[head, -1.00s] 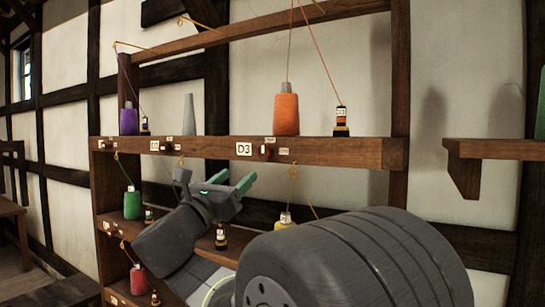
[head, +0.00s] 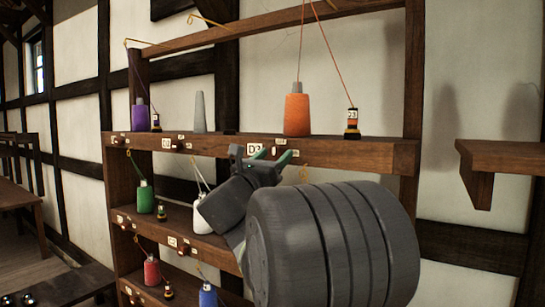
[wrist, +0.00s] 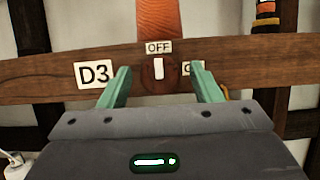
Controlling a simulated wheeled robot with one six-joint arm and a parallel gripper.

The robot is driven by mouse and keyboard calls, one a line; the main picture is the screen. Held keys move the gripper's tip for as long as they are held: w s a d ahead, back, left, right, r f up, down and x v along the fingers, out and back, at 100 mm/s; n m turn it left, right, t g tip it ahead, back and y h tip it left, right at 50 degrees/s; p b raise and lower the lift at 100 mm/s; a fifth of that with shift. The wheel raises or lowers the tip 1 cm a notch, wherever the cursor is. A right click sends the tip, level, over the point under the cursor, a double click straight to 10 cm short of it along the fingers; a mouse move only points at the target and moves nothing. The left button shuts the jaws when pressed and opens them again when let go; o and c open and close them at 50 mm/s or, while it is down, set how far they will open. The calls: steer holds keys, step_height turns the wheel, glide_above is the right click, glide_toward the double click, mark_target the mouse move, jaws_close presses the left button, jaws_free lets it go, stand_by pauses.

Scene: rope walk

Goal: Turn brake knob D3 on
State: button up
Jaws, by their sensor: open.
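Brake knob D3 (wrist: 158,73) is a dark reddish round knob with a white pointer mark on the front edge of the top shelf. Its white mark stands upright, toward the OFF label (wrist: 158,47) above it. A second label (wrist: 193,68), partly hidden by my right finger, sits to its right. The D3 plate (wrist: 94,74) is left of the knob. My gripper (wrist: 161,88) is open, with its green fingertips on either side of and just below the knob; it holds nothing. In the head view my gripper (head: 269,161) is at the shelf edge and covers part of the knob area.
An orange cone of yarn (head: 297,114) and a small spool (head: 352,124) stand on the top shelf (head: 340,150) above. Lower shelves hold green (head: 145,198), white and red cones. Another wall shelf (head: 505,155) juts out at right.

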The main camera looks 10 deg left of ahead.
steer(key=c, duration=1)
steer(key=shift+o, duration=0.2)
